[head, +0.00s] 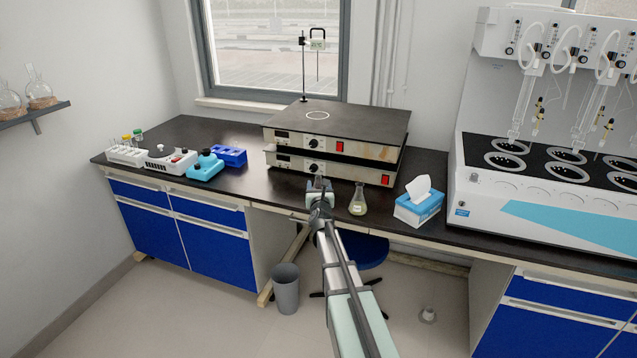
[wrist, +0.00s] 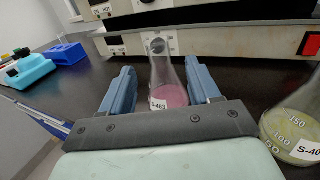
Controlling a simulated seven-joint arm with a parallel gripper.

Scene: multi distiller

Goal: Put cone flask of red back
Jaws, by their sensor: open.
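The cone flask of red (wrist: 168,94) stands upright on the black bench in the wrist view, with pinkish-red liquid and a white label. My gripper (wrist: 161,92) is open, with one blue finger on each side of the flask; gaps show between the fingers and the glass. In the head view my gripper (head: 319,188) is at the bench's front, before the stacked hotplates, and mostly hides this flask. A second cone flask with yellow-green liquid (head: 358,201) stands just to the right; it also shows at the right edge of the wrist view (wrist: 292,134).
Two stacked hotplate units (head: 337,140) stand close behind the flask. A tissue box (head: 419,205) and the multi distiller (head: 545,165) are to the right. Blue racks (head: 229,155) and small devices stand left. Bare bench (head: 255,182) lies left of my gripper.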

